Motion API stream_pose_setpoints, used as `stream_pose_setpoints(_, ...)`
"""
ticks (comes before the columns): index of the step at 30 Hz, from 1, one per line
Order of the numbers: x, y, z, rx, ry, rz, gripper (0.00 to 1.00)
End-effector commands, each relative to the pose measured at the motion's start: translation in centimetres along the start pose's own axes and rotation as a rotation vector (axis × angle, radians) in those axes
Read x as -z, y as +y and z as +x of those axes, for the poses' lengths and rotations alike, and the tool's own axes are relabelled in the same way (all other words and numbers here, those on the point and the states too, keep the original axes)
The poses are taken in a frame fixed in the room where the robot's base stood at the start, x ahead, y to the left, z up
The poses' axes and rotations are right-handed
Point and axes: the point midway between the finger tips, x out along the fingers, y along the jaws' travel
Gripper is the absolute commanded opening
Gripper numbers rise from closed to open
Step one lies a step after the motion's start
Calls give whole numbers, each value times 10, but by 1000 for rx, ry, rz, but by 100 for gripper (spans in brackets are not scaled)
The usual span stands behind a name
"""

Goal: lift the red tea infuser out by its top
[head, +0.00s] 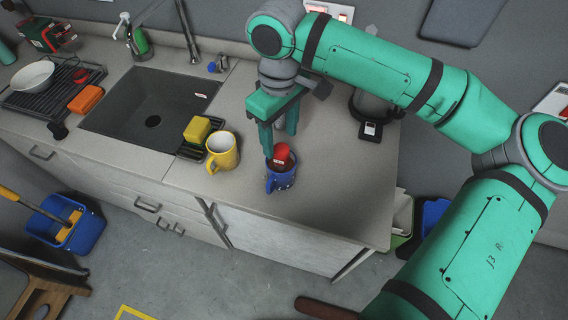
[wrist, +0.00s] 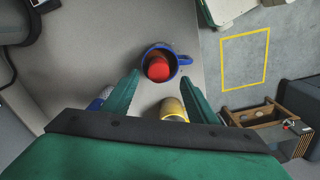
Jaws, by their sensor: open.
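The red tea infuser (head: 282,153) stands upright in the blue mug (head: 280,179), its rounded top showing above the rim; its lower part is hidden in the mug. In the wrist view the infuser (wrist: 158,69) shows from above inside the mug (wrist: 180,60), ahead of the fingertips. My gripper (head: 279,143) is open and empty, its fingers pointing down beside the infuser. In the wrist view the two fingers (wrist: 160,82) stand wide apart, and the infuser lies roughly midway between their lines. I see no clear contact.
A yellow mug (head: 223,152) stands left of the blue mug, next to a yellow sponge (head: 197,130) on a black rack. The sink (head: 150,104) is further left. The counter (head: 335,195) is clear to the right, and its front edge is close.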

Motion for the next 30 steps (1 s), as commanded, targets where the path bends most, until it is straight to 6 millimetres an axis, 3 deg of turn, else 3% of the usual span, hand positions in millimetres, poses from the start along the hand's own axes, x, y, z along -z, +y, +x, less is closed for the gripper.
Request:
stream_pose_setpoints(5,0,0,10,0,0,-1,53)
stream_pose_setpoints(15,-9,8,52,0,1,12,53)
stream_pose_setpoints(24,-8,8,57,0,2,12,53)
stream_pose_setpoints(26,-9,8,57,0,2,12,41)
stream_pose_setpoints(30,-9,8,57,0,1,13,7)
